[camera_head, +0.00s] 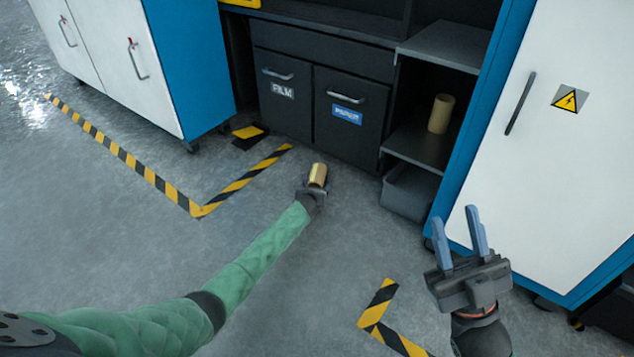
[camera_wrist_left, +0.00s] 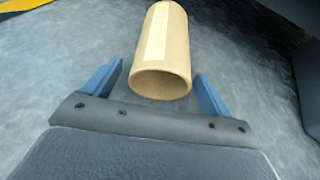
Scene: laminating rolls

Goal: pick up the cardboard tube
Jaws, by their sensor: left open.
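A tan cardboard tube (camera_head: 318,174) with a paler strip along it is low near the floor, in front of the dark drawers. In the left wrist view the tube (camera_wrist_left: 168,42) lies lengthwise, its hollow near end facing my camera. My left gripper (camera_head: 314,188) reaches it, and its open blue fingers (camera_wrist_left: 157,78) are on either side of the tube's near end. The left finger stands apart from the tube; on the right I cannot tell whether they touch. My right gripper (camera_head: 456,215) is open and empty, off to the right.
A second tan tube (camera_head: 440,114) stands upright on the dark shelf (camera_head: 420,150). A grey bin (camera_head: 409,192) sits below it. Dark drawers (camera_head: 318,110) and a white cabinet (camera_head: 560,140) border the clear floor, marked by striped tape (camera_head: 150,174).

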